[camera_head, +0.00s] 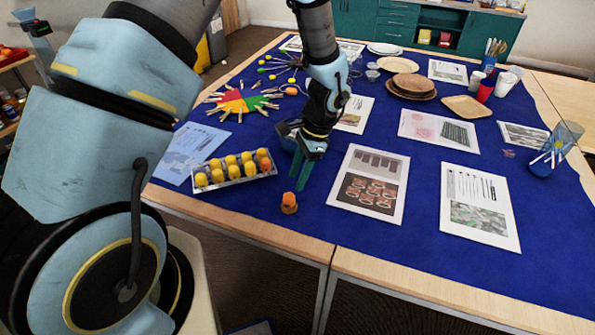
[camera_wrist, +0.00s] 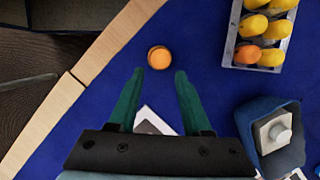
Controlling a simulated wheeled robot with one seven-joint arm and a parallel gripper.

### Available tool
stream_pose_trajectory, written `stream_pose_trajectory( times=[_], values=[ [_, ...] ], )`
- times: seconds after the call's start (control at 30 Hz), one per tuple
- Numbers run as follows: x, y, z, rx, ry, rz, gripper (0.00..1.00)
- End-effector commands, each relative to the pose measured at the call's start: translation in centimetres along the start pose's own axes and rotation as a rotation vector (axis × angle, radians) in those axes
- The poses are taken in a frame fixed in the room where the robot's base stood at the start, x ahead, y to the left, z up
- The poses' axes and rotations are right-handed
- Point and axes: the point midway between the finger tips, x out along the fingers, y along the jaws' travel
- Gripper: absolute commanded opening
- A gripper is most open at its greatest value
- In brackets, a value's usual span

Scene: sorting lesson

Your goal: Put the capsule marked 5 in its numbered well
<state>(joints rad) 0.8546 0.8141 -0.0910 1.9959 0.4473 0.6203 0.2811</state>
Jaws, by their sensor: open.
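A single orange capsule (camera_head: 289,199) stands upright on a small brown base on the blue cloth, near the table's front edge. In the wrist view its round orange top (camera_wrist: 159,59) lies just beyond and between my fingertips. No number on it can be read. A pale tray (camera_head: 232,179) with yellow and orange capsules in its wells stands to the left; it also shows at the top right of the wrist view (camera_wrist: 232,42). The well numbers cannot be read. My gripper (camera_head: 303,180) is open and empty, fingers pointing down, above and behind the single capsule.
Printed sheets (camera_head: 370,184) lie right of the capsule. A colourful board with pegs (camera_head: 236,101) lies behind the tray. Plates (camera_head: 411,86), cups and a blue container (camera_head: 551,155) stand farther right. The cloth around the capsule is clear.

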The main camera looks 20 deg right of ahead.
Motion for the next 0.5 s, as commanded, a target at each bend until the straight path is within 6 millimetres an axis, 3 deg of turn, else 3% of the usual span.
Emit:
stream_pose_trajectory(
  times=[0.5],
  values=[
    [5.5, 0.0, 0.0, -0.004, 0.000, 0.001, 0.49]
  ],
)
